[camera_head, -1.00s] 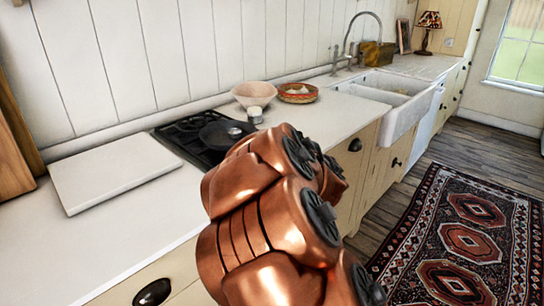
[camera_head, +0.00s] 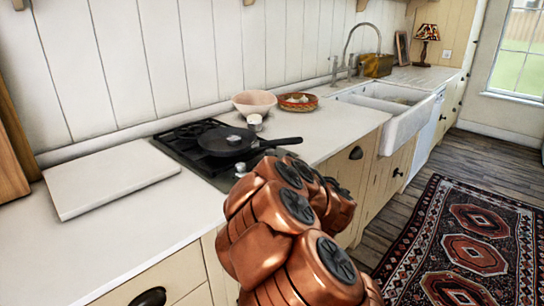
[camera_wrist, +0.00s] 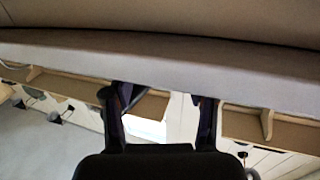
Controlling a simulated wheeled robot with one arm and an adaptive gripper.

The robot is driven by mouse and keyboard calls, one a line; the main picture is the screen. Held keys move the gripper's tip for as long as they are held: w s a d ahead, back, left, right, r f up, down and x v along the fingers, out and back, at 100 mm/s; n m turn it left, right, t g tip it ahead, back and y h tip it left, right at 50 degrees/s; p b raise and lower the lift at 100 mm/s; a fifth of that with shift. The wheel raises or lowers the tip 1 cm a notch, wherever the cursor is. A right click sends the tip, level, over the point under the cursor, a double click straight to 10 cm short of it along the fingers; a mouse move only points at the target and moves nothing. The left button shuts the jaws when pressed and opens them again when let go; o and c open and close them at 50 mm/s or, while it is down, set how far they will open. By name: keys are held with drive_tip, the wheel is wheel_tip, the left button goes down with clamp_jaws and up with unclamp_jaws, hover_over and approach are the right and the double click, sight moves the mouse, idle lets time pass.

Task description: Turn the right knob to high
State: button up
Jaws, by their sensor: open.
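The black cooktop (camera_head: 187,136) is set into the white counter, with a black frying pan (camera_head: 227,141) on it, its handle pointing right. A small silver knob (camera_head: 241,167) shows at the cooktop's front right edge, just above my copper arm in the picture. My arm hides part of that edge, so I cannot tell whether other knobs are there or how this one is set. My gripper (camera_wrist: 160,104) shows in the wrist view with its two dark fingers apart and nothing between them. It cannot be made out in the head view.
A pink bowl (camera_head: 254,102), a small white jar (camera_head: 254,122) and a patterned basket (camera_head: 297,102) stand behind the pan. A white board (camera_head: 110,178) lies left of the cooktop. The sink (camera_head: 392,112) is farther right. A patterned rug (camera_head: 465,240) covers the floor.

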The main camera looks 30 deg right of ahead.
sight(272, 154)
drive_tip(key=shift+w+d, duration=0.2)
drive_tip(key=shift+w, duration=2.55)
drive_tip(key=shift+c, duration=0.4)
drive_tip(key=c, duration=1)
drive_tip(key=shift+a, duration=0.15)
clamp_jaws()
drive_tip(key=shift+d+r+p, duration=0.15)
drive_tip(key=shift+d+p, duration=0.05)
drive_tip(key=shift+p, duration=0.3)
